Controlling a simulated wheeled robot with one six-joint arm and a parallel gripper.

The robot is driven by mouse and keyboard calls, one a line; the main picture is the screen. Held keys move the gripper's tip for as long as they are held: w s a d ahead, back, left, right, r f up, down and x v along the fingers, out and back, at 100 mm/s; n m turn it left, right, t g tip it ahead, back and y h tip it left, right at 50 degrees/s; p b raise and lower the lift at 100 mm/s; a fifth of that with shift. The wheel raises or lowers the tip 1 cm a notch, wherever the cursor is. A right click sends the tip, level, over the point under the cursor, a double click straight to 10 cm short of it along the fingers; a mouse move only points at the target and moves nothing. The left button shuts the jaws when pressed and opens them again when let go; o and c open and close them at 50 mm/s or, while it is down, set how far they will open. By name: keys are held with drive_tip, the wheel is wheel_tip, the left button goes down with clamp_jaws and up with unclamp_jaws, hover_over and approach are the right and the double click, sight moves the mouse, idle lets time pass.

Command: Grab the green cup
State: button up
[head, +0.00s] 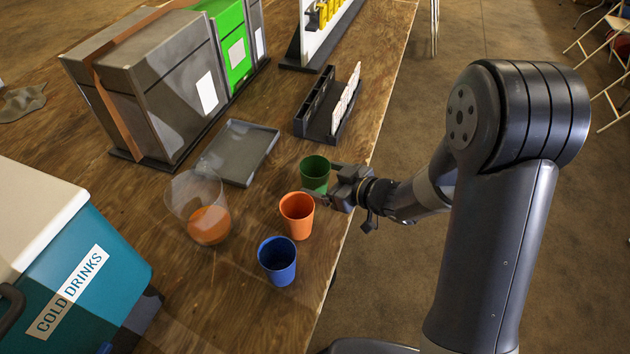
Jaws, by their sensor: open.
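The green cup (315,174) stands upright on the wooden table near its right edge. My gripper (322,180) is open and reaches in from the right at the green cup. One finger shows at the cup's far side and the other in front of it, low on the right. Part of the cup is hidden behind the gripper. I cannot tell whether the fingers touch the cup.
An orange cup (297,216) stands close in front of the gripper, and a blue cup (277,261) nearer still. A clear container (196,200) with orange contents, a grey tray (236,153) and a black rack (328,108) are around. A teal cooler (80,270) stands left.

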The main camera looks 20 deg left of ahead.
drive_tip(key=x, duration=0.3)
drive_tip(key=shift+w+a+f, duration=0.1)
drive_tip(key=shift+a+f, duration=0.1)
drive_tip(key=shift+f, duration=0.05)
drive_tip(key=c, duration=1.1)
